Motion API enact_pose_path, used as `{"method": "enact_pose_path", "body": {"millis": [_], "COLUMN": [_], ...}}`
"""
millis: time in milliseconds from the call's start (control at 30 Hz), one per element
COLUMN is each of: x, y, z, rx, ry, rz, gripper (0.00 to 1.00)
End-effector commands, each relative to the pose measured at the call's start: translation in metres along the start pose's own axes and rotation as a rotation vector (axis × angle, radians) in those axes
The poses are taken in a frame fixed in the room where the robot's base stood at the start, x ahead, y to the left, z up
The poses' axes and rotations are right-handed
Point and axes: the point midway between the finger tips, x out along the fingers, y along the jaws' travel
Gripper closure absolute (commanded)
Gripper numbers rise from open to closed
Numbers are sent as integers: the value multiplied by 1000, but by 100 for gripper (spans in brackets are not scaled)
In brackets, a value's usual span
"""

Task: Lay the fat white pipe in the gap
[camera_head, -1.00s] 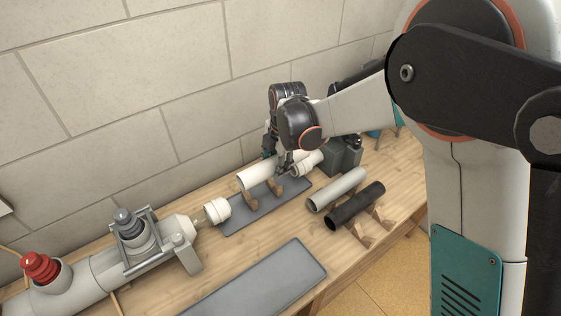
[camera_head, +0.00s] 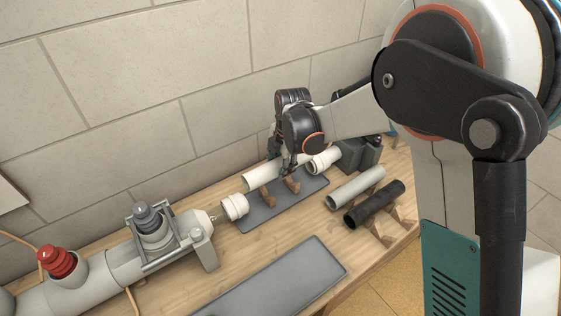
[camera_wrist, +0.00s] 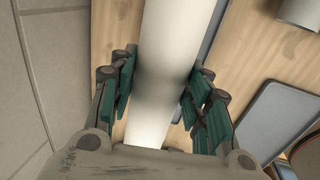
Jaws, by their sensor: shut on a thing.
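The fat white pipe (camera_head: 261,175) is between the finger pads of my gripper (camera_wrist: 158,95), which is shut on it. In the head view the pipe shows above or just behind two wooden cradles (camera_head: 292,185) on a grey mat (camera_head: 257,216). I cannot tell if it touches them. The gap lies between a white coupling (camera_head: 234,207) on the left and another white coupling (camera_head: 323,161) on the right. The pipe's left end appears up and slightly right of the left coupling, not in line with it. Its right part is hidden behind my gripper.
A light grey pipe (camera_head: 356,188) and a black pipe (camera_head: 374,203) rest on wooden cradles at the right. An empty grey tray (camera_head: 280,283) lies in front. The wall is close behind.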

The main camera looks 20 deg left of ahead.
Motion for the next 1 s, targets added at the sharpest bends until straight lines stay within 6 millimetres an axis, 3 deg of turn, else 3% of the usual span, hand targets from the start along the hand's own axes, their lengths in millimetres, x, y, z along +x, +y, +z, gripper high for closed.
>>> {"method": "enact_pose_path", "body": {"millis": [1000], "x": [64], "y": [-13], "z": [0], "rx": [0], "ry": [0], "rz": [0], "gripper": [83]}}
